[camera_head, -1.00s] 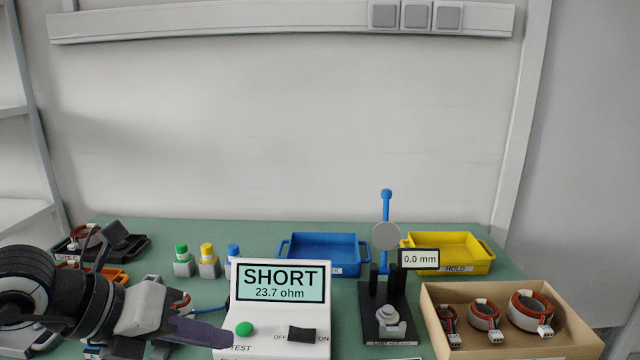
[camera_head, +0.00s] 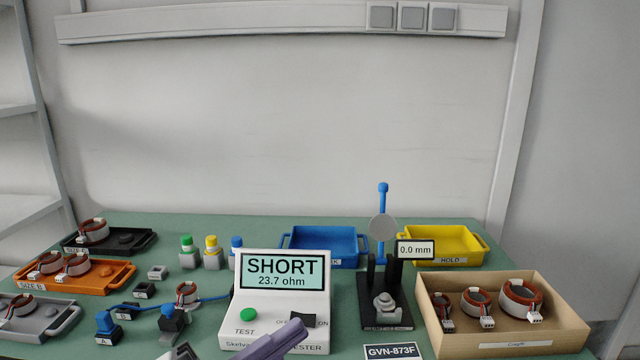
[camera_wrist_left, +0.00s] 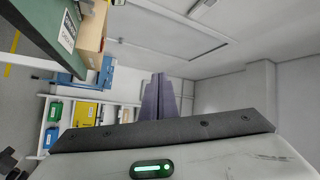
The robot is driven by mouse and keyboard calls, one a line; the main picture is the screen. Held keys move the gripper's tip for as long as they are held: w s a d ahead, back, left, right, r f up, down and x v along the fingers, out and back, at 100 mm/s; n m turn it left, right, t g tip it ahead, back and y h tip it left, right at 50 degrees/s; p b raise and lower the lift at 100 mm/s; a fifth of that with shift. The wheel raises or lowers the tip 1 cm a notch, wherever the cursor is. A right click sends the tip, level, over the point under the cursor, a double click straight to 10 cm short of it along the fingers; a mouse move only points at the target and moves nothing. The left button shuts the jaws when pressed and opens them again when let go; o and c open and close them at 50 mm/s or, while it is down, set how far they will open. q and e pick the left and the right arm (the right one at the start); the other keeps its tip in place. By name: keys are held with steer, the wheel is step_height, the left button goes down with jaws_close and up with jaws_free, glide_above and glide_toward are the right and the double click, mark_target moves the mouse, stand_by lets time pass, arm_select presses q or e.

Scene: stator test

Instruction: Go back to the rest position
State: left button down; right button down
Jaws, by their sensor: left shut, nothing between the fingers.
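My left gripper (camera_head: 296,329) shows only as purple fingers and a bit of grey body at the bottom edge of the head view, in front of the tester (camera_head: 282,300). In the left wrist view its purple fingers (camera_wrist_left: 160,98) are together, with nothing between them. The wrist camera looks out past the table's edge towards a wall and shelves. My right gripper is in neither view.
The tester reads SHORT, 23.7 ohm. Left of it are blue clamps (camera_head: 172,316) with a stator (camera_head: 187,290) behind, and trays with stators, one an orange tray (camera_head: 105,283). A gauge stand (camera_head: 385,310) and cardboard box (camera_head: 505,343) stand right. Blue (camera_head: 325,232) and yellow (camera_head: 443,262) bins are behind.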

arm_select(q)
steer(key=w+a+f+n+t+y, duration=0.2)
steer(key=a+f+n+t+y, duration=0.35)
steer(key=f+n+y, duration=0.5)
steer(key=s+a+f+n+g+y, duration=0.2)
steer(key=s+a+f+n, duration=0.15)
steer(key=f, duration=0.55)
steer(key=s+a+f+n+g+y, duration=0.25)
steer(key=f+n, duration=0.25)
steer(key=f, duration=0.4)
steer(key=s+f+n+g, duration=0.2)
steer(key=s+f+g, duration=0.2)
steer(key=s+f, duration=0.6)
steer(key=shift+s+d+f+n, duration=0.15)
steer(key=shift+s+f+n, duration=0.15)
steer(key=shift+s, duration=0.7)
steer(key=shift+r, duration=0.1)
